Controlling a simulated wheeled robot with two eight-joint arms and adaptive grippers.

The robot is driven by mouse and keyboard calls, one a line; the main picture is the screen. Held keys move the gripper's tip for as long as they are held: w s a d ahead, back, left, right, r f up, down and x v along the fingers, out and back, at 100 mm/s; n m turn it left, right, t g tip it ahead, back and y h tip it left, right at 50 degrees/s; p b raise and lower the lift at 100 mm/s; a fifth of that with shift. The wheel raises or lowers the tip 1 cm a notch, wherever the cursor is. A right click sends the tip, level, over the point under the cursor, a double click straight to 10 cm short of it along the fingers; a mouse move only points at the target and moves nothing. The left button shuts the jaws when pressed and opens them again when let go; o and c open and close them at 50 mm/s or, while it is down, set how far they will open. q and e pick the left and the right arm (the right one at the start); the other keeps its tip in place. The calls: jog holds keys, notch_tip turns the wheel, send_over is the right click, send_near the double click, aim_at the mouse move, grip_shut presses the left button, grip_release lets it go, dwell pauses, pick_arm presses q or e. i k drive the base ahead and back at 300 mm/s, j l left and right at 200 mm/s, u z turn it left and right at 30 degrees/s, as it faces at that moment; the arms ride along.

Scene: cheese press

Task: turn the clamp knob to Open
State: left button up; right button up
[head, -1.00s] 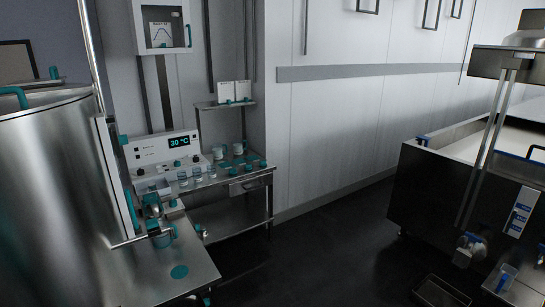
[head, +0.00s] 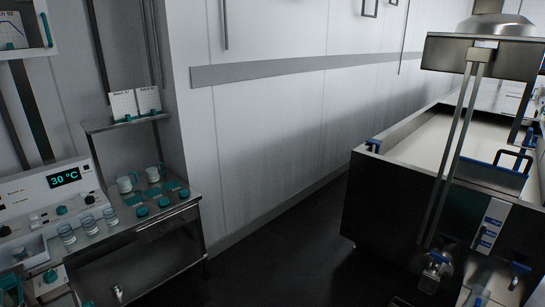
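No knob that I can clearly tell to be the clamp knob shows in the head view. At the right stands a metal frame with two slanted posts (head: 455,150) under a wide crossbeam (head: 480,55). Beside the posts is a white label plate (head: 490,224) with blue marks, too small to read. Blue-handled fittings (head: 436,268) sit low on the front of the dark vat (head: 395,205). Neither of my grippers is in view.
Dark floor (head: 275,260) lies clear between bench and vat. A pale wall (head: 280,130) closes the back.

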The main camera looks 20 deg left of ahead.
aim_at(51, 275)
jog(key=i+u, duration=0.25)
jog(key=i, duration=0.2)
jog(key=i+l+u, duration=0.15)
jog(key=i+u, duration=0.15)
jog(key=i+j+u, duration=0.1)
jog(key=i+u, duration=0.15)
jog(key=u, duration=0.15)
jog(key=i+u, duration=0.2)
jog(key=u, duration=0.2)
jog(key=i+u, duration=0.25)
jog(key=u, duration=0.15)
jog(key=i+l+u, duration=0.1)
jog(key=i+u, duration=0.15)
jog(key=u, duration=0.15)
jog(key=i+j+u, duration=0.2)
jog(key=i, duration=0.5)
jog(key=l, duration=0.1)
